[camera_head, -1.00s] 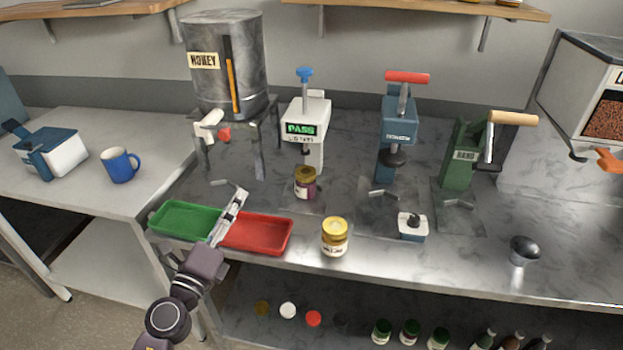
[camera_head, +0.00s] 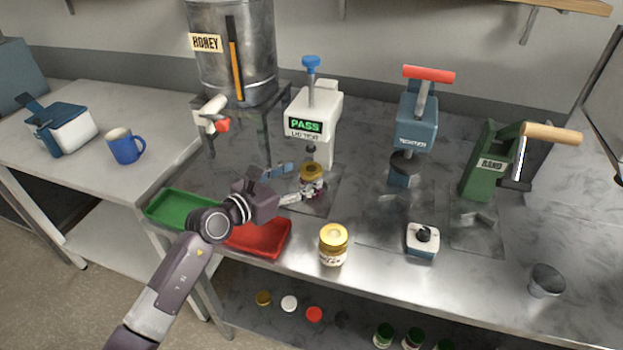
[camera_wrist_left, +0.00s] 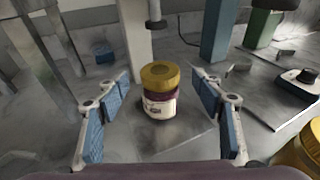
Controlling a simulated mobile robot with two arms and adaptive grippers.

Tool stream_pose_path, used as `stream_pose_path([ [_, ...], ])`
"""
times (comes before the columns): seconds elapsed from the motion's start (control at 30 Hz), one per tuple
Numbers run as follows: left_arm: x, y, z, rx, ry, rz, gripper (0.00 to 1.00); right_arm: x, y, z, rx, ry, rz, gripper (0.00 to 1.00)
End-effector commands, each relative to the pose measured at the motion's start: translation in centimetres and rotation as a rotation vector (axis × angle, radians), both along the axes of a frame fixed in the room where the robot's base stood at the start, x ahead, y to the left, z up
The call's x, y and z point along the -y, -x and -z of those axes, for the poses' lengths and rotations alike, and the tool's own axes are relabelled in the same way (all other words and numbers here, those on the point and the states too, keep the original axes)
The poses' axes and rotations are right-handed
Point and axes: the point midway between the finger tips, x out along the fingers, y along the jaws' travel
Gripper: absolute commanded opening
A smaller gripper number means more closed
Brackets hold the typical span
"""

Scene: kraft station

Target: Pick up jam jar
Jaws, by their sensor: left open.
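The jam jar (camera_head: 311,176), with a gold lid, dark purple contents and a pale label, stands upright under the white tester marked PASS (camera_head: 314,118). In the left wrist view the jar (camera_wrist_left: 159,92) is centred between the spread blue-padded fingers. My left gripper (camera_head: 288,183) is open, with one finger on each side of the jar's line and clear space on both sides. In the head view it reaches in from the left, and the jar is partly covered by a finger. My right gripper is not in view.
Another gold-lidded jar (camera_head: 333,245) stands at the counter's front edge, right of the red tray (camera_head: 262,240). A green tray (camera_head: 180,208) lies left of my arm. The honey tank (camera_head: 232,55) stands behind. A blue press (camera_head: 415,130) and green press (camera_head: 487,165) stand to the right.

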Motion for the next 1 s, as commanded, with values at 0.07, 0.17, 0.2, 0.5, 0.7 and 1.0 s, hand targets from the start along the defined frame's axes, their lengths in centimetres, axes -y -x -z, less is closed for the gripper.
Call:
stream_pose_path([
  [0.07, 0.8, -0.9, -0.1, -0.001, 0.003, 0.0, 0.61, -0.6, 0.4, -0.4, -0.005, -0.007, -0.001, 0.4],
  [0.17, 1.7, -1.9, 0.1, -0.001, 0.004, 0.0, 0.61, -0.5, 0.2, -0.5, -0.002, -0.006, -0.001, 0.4],
  [0.2, 1.9, -2.3, 0.4, -0.001, 0.003, 0.0, 0.61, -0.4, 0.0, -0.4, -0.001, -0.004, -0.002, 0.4],
  [0.5, 2.7, -3.2, 0.7, 0.0, 0.001, 0.0, 0.61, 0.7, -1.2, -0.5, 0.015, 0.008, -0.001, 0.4],
  [0.7, 2.7, -3.2, 0.7, -0.001, 0.002, 0.0, 0.51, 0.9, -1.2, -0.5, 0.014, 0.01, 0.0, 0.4],
  [1.0, 2.7, -3.2, 0.7, -0.001, 0.002, 0.0, 0.18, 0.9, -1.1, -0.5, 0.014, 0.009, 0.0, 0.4],
])
